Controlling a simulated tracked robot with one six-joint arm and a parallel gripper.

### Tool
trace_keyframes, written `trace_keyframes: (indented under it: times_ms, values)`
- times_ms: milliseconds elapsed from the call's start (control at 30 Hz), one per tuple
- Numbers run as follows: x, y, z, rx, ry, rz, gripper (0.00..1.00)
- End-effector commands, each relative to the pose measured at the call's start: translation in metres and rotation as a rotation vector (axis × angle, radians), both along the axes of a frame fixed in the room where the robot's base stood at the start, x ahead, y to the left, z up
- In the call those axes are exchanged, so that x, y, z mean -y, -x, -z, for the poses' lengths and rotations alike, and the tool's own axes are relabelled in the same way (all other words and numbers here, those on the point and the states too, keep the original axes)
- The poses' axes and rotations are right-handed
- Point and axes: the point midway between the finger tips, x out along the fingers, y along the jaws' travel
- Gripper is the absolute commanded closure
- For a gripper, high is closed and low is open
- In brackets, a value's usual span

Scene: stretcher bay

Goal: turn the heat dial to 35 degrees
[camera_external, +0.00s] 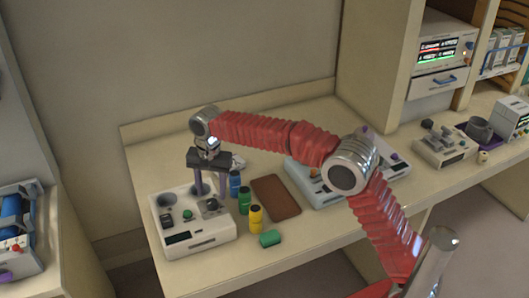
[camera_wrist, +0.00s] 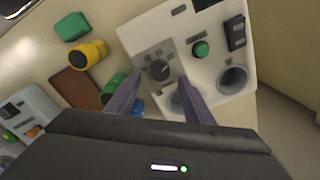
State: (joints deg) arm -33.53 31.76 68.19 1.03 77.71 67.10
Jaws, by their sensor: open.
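The heat dial (camera_wrist: 160,70) is a dark round knob on a grey plate with small markings, on a white warmer unit (camera_wrist: 148,27). In the external view the dial (camera_external: 211,205) is on top of the unit (camera_external: 203,240), at the left of the bench. My gripper (camera_wrist: 157,82) is open, with its two purple fingers pointing down at the dial, one to each side of it in the wrist view. In the external view my gripper (camera_external: 210,190) is above the unit. I cannot tell whether the fingers touch the dial. The setting is too small to read.
The unit also has a green button (camera_wrist: 201,49), a dark switch (camera_wrist: 236,34) and round wells (camera_wrist: 233,78). Beside it stand blue (camera_external: 234,184), green (camera_external: 244,200) and yellow (camera_external: 256,219) bottles, a green block (camera_external: 270,239) and a brown pad (camera_external: 276,197). Another device (camera_external: 310,185) is farther right.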

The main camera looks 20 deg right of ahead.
Motion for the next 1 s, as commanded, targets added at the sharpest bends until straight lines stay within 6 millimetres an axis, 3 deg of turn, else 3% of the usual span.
trace_keyframes:
  times_ms: [233, 633, 1000]
  values:
    - [-0.001, 0.000, 0.032, -0.001, 0.000, 0.000, 0.53]
    - [-0.002, -0.001, 0.038, 0.001, -0.001, 0.000, 0.53]
    - [-0.002, -0.001, 0.038, 0.001, -0.001, 0.000, 0.79]
